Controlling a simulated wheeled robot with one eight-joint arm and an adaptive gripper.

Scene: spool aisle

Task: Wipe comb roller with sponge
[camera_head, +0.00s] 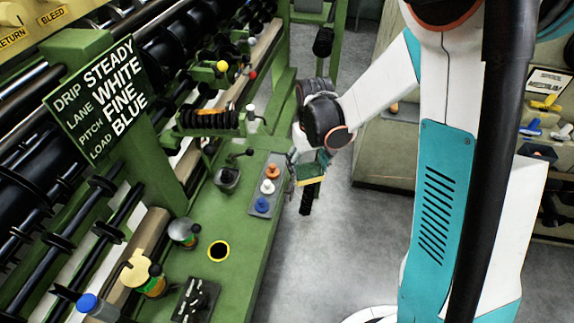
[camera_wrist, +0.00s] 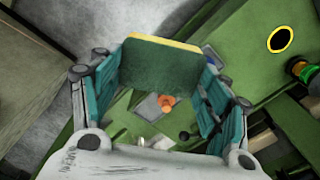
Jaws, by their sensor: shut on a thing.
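The sponge (camera_head: 309,173), green with a yellow layer, is between the fingers of my gripper (camera_head: 312,165). In the wrist view the sponge (camera_wrist: 160,65) spans the space between the teal fingers of my gripper (camera_wrist: 168,80), which is shut on it. The gripper holds it up beside the right edge of the green bench, near the small tray. A black ridged roller (camera_head: 208,120), which looks like the comb roller, lies across a green bracket left of the gripper. The sponge is apart from it.
A grey tray (camera_head: 266,185) with orange, white and blue pegs lies on the green bench (camera_head: 228,290). A yellow-rimmed hole (camera_head: 218,250), a tin (camera_head: 184,233) and a dark block (camera_head: 195,300) are nearer. A sign (camera_head: 97,98) stands left. Grey floor (camera_head: 335,245) is clear right of the bench.

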